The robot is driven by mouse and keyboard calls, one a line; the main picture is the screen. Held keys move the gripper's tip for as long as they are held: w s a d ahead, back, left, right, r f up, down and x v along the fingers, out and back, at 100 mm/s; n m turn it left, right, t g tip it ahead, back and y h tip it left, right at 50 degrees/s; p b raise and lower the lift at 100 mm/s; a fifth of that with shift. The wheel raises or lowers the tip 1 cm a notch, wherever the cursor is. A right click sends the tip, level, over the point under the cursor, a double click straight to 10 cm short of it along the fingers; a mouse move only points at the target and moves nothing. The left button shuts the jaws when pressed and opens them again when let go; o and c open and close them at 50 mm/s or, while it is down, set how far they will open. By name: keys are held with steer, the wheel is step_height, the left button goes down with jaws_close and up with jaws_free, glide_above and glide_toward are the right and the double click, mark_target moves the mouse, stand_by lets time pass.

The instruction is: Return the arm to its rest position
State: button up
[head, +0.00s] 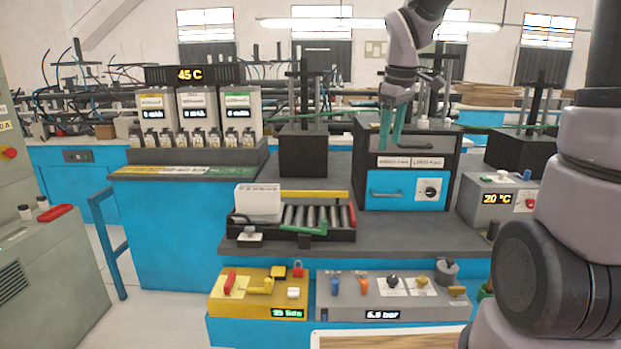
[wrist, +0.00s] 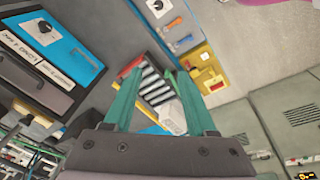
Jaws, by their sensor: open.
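My gripper (head: 391,128) has green fingers and hangs from my raised arm in front of the dark cabinet with the blue drawer (head: 403,191). The fingers point downward in the head view. In the wrist view my gripper (wrist: 151,82) has its two green fingers spread apart, with nothing held between them. The tray of metal rollers (head: 296,217) lies beyond the fingers in the wrist view, with its rollers (wrist: 151,82) showing between them. The fingers look clear of the bench and touch nothing that I can see.
A yellow control box (head: 258,294) and a grey control box (head: 391,297) stand at the bench's front. A black block with posts (head: 303,151) stands behind the tray. A grey box reading 20 °C (head: 497,199) is at the right. Floor (head: 150,318) is free at the lower left.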

steer(key=s+d+r+m+t, duration=0.2)
steer(key=s+d+r+m, duration=0.1)
steer(key=s+m, duration=0.3)
steer(key=s+d+r+m+t+y, duration=0.1)
steer(key=s+d+r+m+t, duration=0.2)
steer(key=s+m, duration=0.4)
steer(key=s+r, duration=0.1)
steer(key=s, duration=0.3)
steer(key=shift+y, duration=0.3)
